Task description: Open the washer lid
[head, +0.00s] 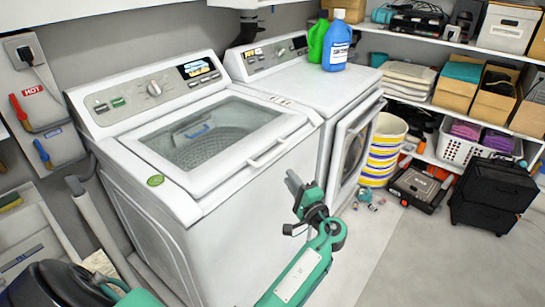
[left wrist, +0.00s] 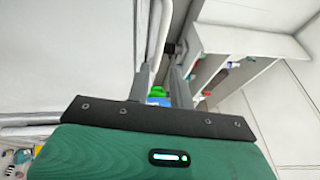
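The white top-load washer (head: 235,225) stands at left centre in the head view. Its lid (head: 140,138) lies shut, with the drum showing through the glass. A white bar handle (head: 268,153) sits on the lid's front right edge. My left gripper (head: 296,203) is in front of the washer, a little right of and nearer than the handle, apart from it. In the left wrist view, my left gripper's fingers (left wrist: 160,78) are spread with nothing held between them. White bars show beyond the fingers there. My right gripper is not in view.
A white dryer (head: 310,88) stands right of the washer, with a blue bottle (head: 336,45) and a green bottle (head: 317,40) on top. A striped basket (head: 383,150), laundry basket (head: 470,150) and black case (head: 490,195) stand at right. The floor (head: 400,250) in front is clear.

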